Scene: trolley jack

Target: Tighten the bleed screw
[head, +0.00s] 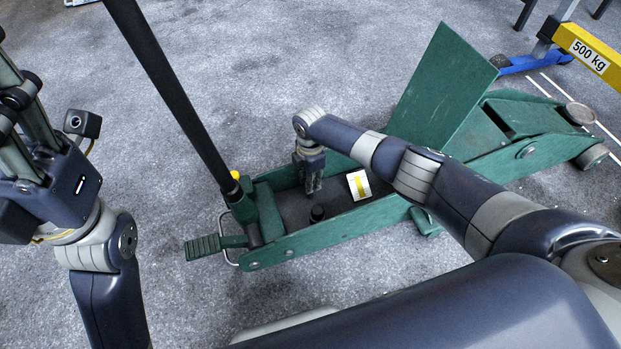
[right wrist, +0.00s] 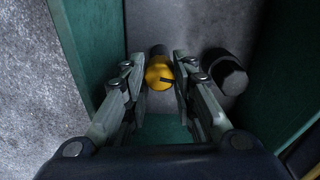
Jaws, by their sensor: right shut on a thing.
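In the head view my right gripper (head: 313,188) reaches down into the green trolley jack (head: 350,222), and the screw is hidden there. My left gripper (head: 18,125) is at the left edge, away from the jack; its fingers are partly cut off, so their opening is unclear.
A black round cap (head: 317,212) stands close beside the right gripper, also in the wrist view (right wrist: 228,72). The green housing walls, raised plate (head: 440,90) and black handle (head: 172,85) surround the work area. A yellow 500 kg beam (head: 590,55) is top right.

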